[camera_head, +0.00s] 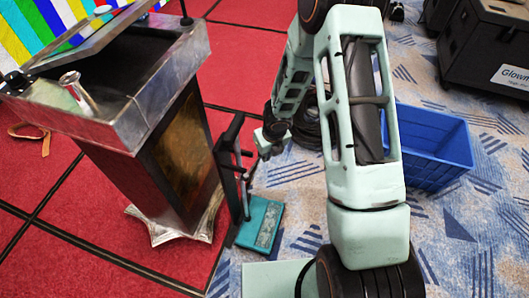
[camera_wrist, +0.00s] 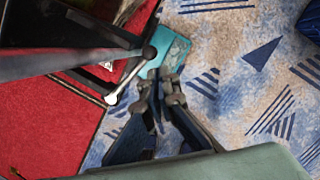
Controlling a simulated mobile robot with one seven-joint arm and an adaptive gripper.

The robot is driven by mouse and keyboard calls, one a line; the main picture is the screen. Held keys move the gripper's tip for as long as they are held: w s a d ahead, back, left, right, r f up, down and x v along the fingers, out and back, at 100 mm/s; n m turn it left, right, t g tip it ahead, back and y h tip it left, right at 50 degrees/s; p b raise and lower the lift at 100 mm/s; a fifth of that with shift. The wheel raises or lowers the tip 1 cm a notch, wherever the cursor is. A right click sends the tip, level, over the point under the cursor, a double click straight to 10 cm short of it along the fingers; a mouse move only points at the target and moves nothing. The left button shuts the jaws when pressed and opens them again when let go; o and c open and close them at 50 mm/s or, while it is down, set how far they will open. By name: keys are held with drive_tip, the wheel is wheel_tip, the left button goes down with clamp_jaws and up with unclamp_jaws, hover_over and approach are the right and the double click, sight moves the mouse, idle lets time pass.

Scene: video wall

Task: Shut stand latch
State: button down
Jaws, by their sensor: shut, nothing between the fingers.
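A dark upright stand (camera_head: 230,165) on a teal base plate (camera_head: 262,222) stands just right of the lectern. Small rods and knobs show on its side, but I cannot tell there which is the latch. In the wrist view, a pale metal lever (camera_wrist: 130,75) slants from a dark round pivot to a light knob; it appears to be the latch. The teal base (camera_wrist: 175,50) shows beyond it. My gripper (camera_head: 264,152) is just right of the stand's upper part. In the wrist view, my gripper (camera_wrist: 160,98) is shut and empty, right of the lever, with no clear contact.
A metal-topped lectern (camera_head: 165,85) stands left on red floor tiles. A blue crate (camera_head: 435,150) and a black case (camera_head: 485,60) are at right. Coiled cable (camera_head: 308,128) lies behind my arm. Patterned carpet (camera_head: 300,175) is open right of the stand.

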drive_tip(key=shift+s+a+f+b, duration=0.1)
drive_tip(key=shift+s+b, duration=0.05)
drive_tip(key=shift+b, duration=0.2)
drive_tip(key=shift+s+a+b, duration=0.5)
drive_tip(key=shift+s+d, duration=0.1)
